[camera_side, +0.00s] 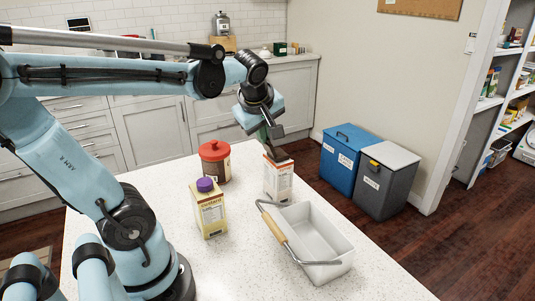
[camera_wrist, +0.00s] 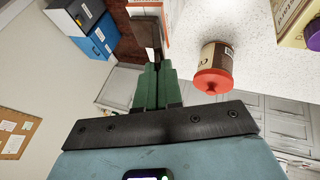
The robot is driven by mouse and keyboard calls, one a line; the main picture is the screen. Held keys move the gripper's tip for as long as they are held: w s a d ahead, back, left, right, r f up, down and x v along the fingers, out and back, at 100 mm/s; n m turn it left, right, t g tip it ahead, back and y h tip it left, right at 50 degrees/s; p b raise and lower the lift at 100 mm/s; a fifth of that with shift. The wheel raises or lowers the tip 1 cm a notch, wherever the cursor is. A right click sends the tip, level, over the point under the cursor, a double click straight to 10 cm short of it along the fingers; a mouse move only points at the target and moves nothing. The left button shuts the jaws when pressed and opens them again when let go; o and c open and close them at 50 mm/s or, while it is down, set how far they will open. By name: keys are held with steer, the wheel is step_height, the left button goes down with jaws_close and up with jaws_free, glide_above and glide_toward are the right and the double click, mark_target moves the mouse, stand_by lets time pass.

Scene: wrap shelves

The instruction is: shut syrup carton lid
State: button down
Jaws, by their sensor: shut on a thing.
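A white and orange carton (camera_side: 278,181) stands upright on the counter, and its edge shows at the top of the wrist view (camera_wrist: 177,12); its label is too small to read, but it looks like the syrup carton. A dark, flat lid-like piece (camera_side: 278,156) is at its top. My gripper (camera_side: 271,137) is directly above the carton, pointing down. In the wrist view its green fingers (camera_wrist: 156,72) are closed together on the dark piece (camera_wrist: 147,34). The fingers hide part of the piece, so I cannot tell how far the lid is shut.
A red-lidded canister (camera_side: 214,162) and a purple-capped custard carton (camera_side: 209,211) stand left of the syrup carton. A white caddy (camera_side: 322,263) with a wooden handle is in front of it. Blue and grey bins (camera_side: 391,174) stand on the floor beyond the counter.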

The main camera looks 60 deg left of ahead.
steer(key=shift+w, duration=0.1)
steer(key=shift+w+r+g, duration=0.25)
steer(key=shift+w+g, duration=0.5)
steer(key=shift+g, duration=0.35)
steer(key=shift+w+m+g, duration=0.4)
steer(key=shift+w+g, duration=0.45)
steer(key=shift+g, duration=0.35)
steer(key=shift+w+f+m+g, duration=0.15)
steer(key=shift+w+m+g, duration=0.15)
steer(key=shift+w+g, duration=0.7)
steer(key=shift+w+f+m+g, duration=0.2)
steer(key=shift+w+g, duration=0.1)
steer(key=shift+g, duration=0.5)
steer(key=shift+w+f+m+g, duration=0.15)
steer(key=shift+w+g, duration=0.1)
steer(key=shift+g, duration=0.55)
steer(key=c, duration=1.3)
jaws_free()
